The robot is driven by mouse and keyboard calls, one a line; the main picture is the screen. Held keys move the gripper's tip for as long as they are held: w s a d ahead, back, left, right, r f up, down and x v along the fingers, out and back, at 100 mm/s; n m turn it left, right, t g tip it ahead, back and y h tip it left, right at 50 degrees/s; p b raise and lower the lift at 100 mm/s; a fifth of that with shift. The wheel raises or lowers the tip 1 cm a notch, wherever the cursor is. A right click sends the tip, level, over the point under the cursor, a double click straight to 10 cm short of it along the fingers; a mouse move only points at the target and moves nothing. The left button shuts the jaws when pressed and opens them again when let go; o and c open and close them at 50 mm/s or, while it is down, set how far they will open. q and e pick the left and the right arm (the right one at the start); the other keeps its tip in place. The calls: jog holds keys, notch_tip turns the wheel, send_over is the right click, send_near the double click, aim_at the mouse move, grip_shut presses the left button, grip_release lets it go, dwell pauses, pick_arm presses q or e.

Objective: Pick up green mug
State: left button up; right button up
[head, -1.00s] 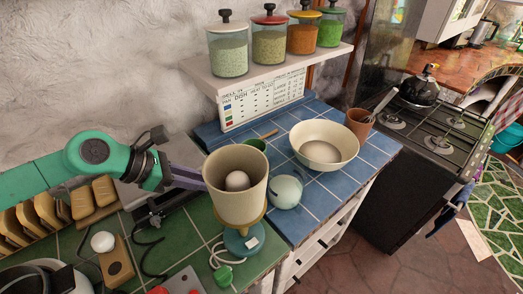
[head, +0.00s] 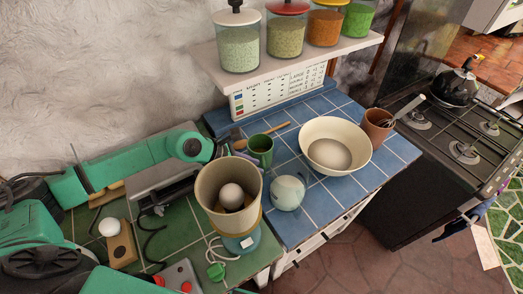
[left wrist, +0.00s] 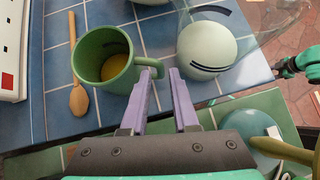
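The green mug (head: 261,151) stands upright on the blue tiles, behind the tall beige cup. In the left wrist view the mug (left wrist: 104,60) shows yellowish inside, and its handle points right toward my fingers. My left gripper (left wrist: 163,73) is open, with its two purple fingers apart. The left fingertip overlaps the handle in that view; I cannot tell whether it touches. In the head view my left gripper (head: 246,156) is mostly hidden behind the beige cup. My right gripper cannot be made out.
The beige cup (head: 211,199) with a white ball inside stands in front of the mug. A wooden spoon (left wrist: 78,101) lies beside the mug. A jar shelf (head: 300,66) overhangs the back.

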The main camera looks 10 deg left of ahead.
pick_arm(q)
jog(key=p+x, duration=0.1)
jog(key=x, duration=0.1)
jog(key=shift+w+d+f, duration=0.1)
jog(key=shift+d+f, duration=0.1)
jog(key=shift+f, duration=0.05)
jog(key=shift+w+d+f, duration=0.1)
jog(key=shift+d+f, duration=0.05)
jog(key=shift+f, duration=0.3)
grip_shut()
jog(key=shift+w+r, duration=0.1)
jog(key=shift+r, duration=0.05)
dwell(0.6)
